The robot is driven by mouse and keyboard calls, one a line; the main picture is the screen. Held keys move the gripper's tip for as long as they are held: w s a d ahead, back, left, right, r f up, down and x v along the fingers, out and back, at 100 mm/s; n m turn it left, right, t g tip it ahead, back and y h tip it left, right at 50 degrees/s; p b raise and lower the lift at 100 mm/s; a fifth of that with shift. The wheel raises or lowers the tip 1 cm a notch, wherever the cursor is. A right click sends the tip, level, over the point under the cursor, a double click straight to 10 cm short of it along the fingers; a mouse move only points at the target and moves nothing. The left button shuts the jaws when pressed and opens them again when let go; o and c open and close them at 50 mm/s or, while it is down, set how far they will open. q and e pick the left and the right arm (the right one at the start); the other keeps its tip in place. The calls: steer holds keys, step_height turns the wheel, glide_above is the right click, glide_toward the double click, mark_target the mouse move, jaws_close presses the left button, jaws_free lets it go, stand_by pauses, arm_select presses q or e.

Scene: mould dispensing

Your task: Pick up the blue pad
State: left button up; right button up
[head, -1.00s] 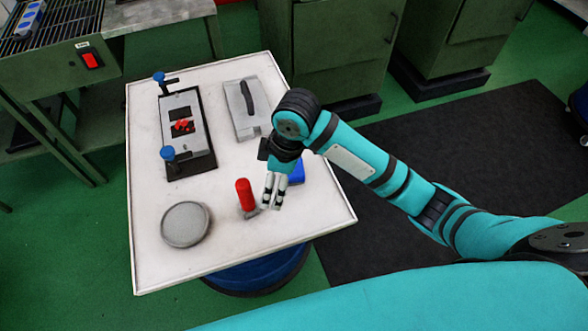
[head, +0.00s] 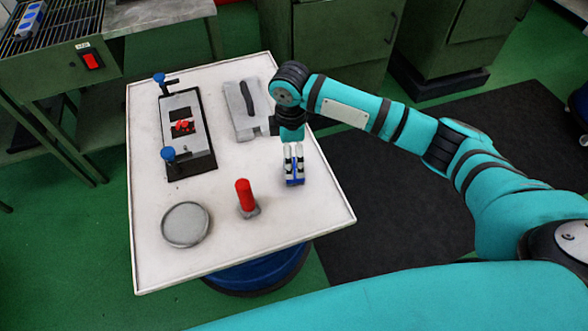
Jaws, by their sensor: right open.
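The blue pad (head: 295,182) is on the white table, to the right of the red-handled tool. It shows only in part, behind and between the fingers of my right gripper (head: 294,181). My right gripper points down with its fingers open and the tips at the pad, one on each side as far as I can see. Whether the fingers touch the pad is not clear. My left gripper is not in view.
A red-handled tool (head: 244,194) stands left of the pad, near a round grey dish (head: 186,225). A mould with blue knobs (head: 186,125) and a grey plate with a dark handle (head: 242,108) lie further back. The table's (head: 275,227) front right is clear.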

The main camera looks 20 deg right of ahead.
mark_target(294, 167)
steer(key=shift+s+d+f+p, duration=0.1)
steer(key=shift+d+f+p, duration=0.05)
steer(key=shift+f, duration=1.6)
steer(key=shift+s+d+f+p, duration=0.1)
steer(key=shift+f+p, duration=0.05)
steer(key=shift+f, duration=1.55)
steer(key=c, duration=1.3)
